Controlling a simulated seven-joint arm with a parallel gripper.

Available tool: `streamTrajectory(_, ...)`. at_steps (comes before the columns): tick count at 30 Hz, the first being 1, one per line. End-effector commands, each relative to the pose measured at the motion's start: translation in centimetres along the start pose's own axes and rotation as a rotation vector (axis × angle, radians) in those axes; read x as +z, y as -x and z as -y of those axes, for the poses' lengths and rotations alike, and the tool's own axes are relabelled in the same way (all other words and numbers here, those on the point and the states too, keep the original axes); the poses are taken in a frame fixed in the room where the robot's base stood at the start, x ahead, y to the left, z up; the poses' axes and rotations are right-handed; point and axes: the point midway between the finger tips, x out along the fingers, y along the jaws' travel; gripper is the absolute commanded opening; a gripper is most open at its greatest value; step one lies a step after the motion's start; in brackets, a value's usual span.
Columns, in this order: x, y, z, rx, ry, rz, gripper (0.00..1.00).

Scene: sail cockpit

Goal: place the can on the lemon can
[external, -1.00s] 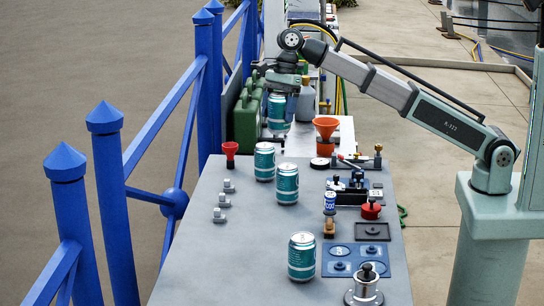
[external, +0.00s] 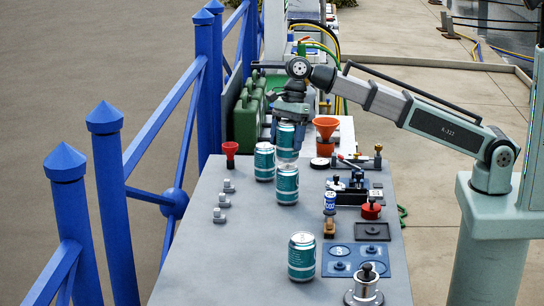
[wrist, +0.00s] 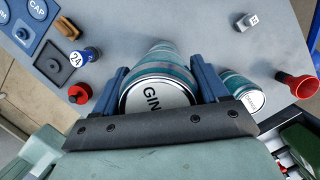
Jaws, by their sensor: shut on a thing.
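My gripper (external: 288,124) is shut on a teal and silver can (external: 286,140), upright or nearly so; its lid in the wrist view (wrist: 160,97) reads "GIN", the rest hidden. In the external view its bottom shows just above the top of a similar can (external: 287,186) standing on the table. I cannot tell whether they touch. A second standing can (external: 264,164) is just left; a can beside the held one also shows in the wrist view (wrist: 236,88). A third can (external: 302,258) stands nearer the camera.
The grey table (external: 230,255) has free room at left front. A blue mat (external: 350,262) lies right. Green jerrycans (external: 246,122) and a blue railing (external: 200,85) stand left.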

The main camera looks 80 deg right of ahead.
Motion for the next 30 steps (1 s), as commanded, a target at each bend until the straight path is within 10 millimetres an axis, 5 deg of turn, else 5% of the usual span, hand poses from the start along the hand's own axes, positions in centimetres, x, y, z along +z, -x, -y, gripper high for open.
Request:
streamTrajectory(4,-0.4,-1.5,-0.1,0.0,0.0,0.0,0.28)
streamTrajectory(16,-0.5,-1.8,0.0,0.0,0.0,0.0,0.28)
streamTrajectory(17,-0.5,-1.9,0.0,0.0,0.0,0.0,0.74)
streamTrajectory(24,-0.5,-1.8,0.0,0.0,0.0,0.0,0.97)
streamTrajectory(30,-0.5,-1.8,0.0,0.0,0.0,0.0,0.99)
